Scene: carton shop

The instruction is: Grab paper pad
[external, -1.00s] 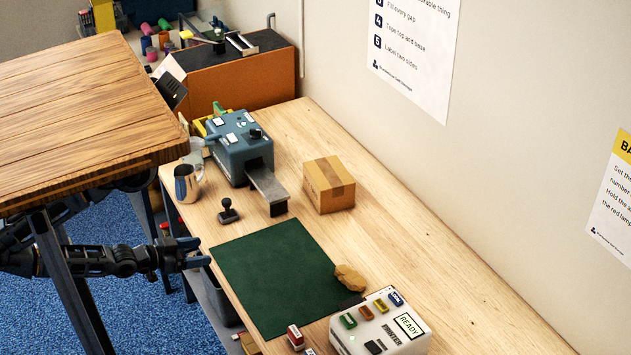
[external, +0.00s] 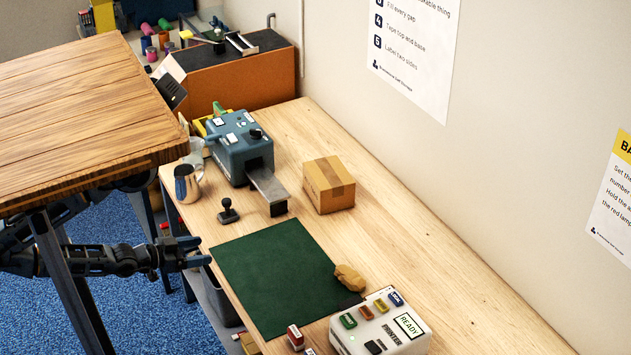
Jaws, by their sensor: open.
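A crumpled brown lump that looks like the paper pad (external: 349,278) lies at the right edge of the dark green mat (external: 270,270), just behind the white printer. My gripper (external: 199,253) is at the left edge of the workbench, beside the mat's back left corner. It is open with nothing seen between its fingers. The mat's width lies between my gripper and the pad.
The white printer (external: 381,327) and a red stamp (external: 295,337) stand at the front. A black-handled stamp (external: 228,211), metal jug (external: 187,183), blue machine (external: 238,148) and carton (external: 328,185) stand behind the mat. A wooden tabletop (external: 80,110) overhangs my arm.

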